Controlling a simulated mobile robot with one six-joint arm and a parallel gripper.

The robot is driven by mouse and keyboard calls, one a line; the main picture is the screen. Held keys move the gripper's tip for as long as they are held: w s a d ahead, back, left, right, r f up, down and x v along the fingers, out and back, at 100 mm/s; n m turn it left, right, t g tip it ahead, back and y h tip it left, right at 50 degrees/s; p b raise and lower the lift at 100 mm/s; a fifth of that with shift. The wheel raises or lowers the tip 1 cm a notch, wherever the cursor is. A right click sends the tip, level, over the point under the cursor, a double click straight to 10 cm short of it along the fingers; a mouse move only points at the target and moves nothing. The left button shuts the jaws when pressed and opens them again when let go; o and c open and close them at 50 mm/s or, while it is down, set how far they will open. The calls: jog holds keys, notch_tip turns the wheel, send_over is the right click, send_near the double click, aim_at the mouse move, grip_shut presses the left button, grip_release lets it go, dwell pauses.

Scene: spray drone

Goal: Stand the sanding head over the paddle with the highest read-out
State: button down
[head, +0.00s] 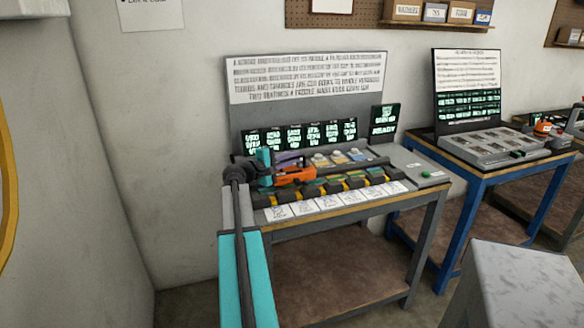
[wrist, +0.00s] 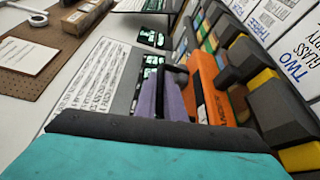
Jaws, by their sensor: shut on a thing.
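My gripper (head: 264,166), teal and dark, is at the left end of the bench, above the row of paddles. It appears shut on an orange tool (head: 292,176), which may be the sanding head; its dark lettering is unreadable. The orange tool (wrist: 213,92) also shows in the wrist view, beyond a dark finger pad. A purple piece (wrist: 172,98) with a black handle lies beside it. The dark paddles (head: 328,188), with yellow between them, run along the bench front. Several green read-outs (head: 294,138) stand behind; their values are too small to read. The jaw contact is partly hidden.
White numbered cards (head: 303,207) line the bench's front edge. A grey placard (head: 305,78) and a READY screen (head: 384,120) stand behind. A blue-framed bench (head: 486,150) stands farther right.

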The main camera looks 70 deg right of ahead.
aim_at(292, 170)
jog(key=shift+f+p, duration=0.3)
jog(key=shift+f, duration=1.4)
jog(key=c, duration=2.3)
grip_release()
jog(key=shift+f, duration=0.2)
jog(key=o, duration=0.5)
jog(key=shift+c, duration=0.2)
jog(key=shift+a+r, duration=0.15)
jog(key=shift+b+v, duration=0.85)
jog(key=shift+v, duration=5.1)
jog(key=shift+r, duration=0.15)
